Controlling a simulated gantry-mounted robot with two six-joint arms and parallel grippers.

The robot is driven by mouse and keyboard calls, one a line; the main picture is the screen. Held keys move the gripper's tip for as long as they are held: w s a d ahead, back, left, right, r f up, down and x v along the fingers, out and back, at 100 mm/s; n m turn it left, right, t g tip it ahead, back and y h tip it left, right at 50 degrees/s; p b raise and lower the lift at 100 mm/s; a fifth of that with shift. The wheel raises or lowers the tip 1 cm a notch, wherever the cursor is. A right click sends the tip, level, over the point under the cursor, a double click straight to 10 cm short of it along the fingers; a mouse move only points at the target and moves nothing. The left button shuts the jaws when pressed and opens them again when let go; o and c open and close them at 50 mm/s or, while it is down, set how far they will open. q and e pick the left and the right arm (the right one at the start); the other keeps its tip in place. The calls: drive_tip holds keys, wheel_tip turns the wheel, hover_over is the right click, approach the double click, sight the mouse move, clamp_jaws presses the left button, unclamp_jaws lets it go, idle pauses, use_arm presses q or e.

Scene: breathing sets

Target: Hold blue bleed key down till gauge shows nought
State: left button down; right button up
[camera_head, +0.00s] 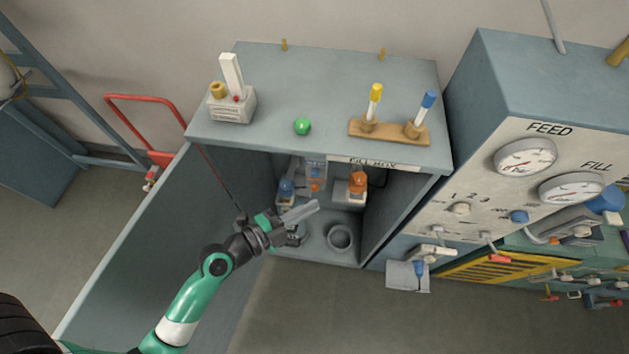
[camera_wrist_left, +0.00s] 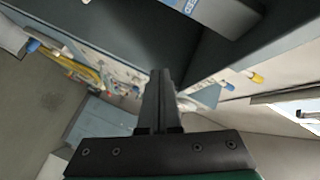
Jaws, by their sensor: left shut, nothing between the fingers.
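A small blue knob (camera_head: 519,216) sits on the sloped panel below two round dials, the FEED gauge (camera_head: 525,157) and the FILL gauge (camera_head: 572,188). I cannot tell whether this knob is the bleed key, and the needle readings are too small to read. A larger blue part (camera_head: 605,198) shows at the right edge. My left gripper (camera_head: 307,211) is shut and empty in front of the open cabinet, well left of the panel. Its closed fingers also show in the left wrist view (camera_wrist_left: 158,100). My right gripper is not in view.
A white block (camera_head: 232,104), a green ball (camera_head: 302,126) and a wooden rack (camera_head: 390,131) stand on top. Floor shows below the cabinet.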

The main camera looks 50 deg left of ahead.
sight(315, 174)
use_arm(q)
drive_tip(key=shift+n, duration=0.3)
drive_tip(key=s+f, duration=0.1)
drive_tip(key=f, duration=0.1)
drive_tip(key=s+f, duration=0.1)
drive_tip(key=f, duration=0.1)
drive_tip(key=shift+s, duration=0.1)
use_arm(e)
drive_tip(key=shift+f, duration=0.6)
use_arm(q)
drive_tip(key=shift+a, duration=0.1)
drive_tip(key=w+a+b, duration=0.1)
drive_tip(key=w+a, duration=0.4)
drive_tip(key=w, duration=0.2)
drive_tip(key=shift+a, duration=0.2)
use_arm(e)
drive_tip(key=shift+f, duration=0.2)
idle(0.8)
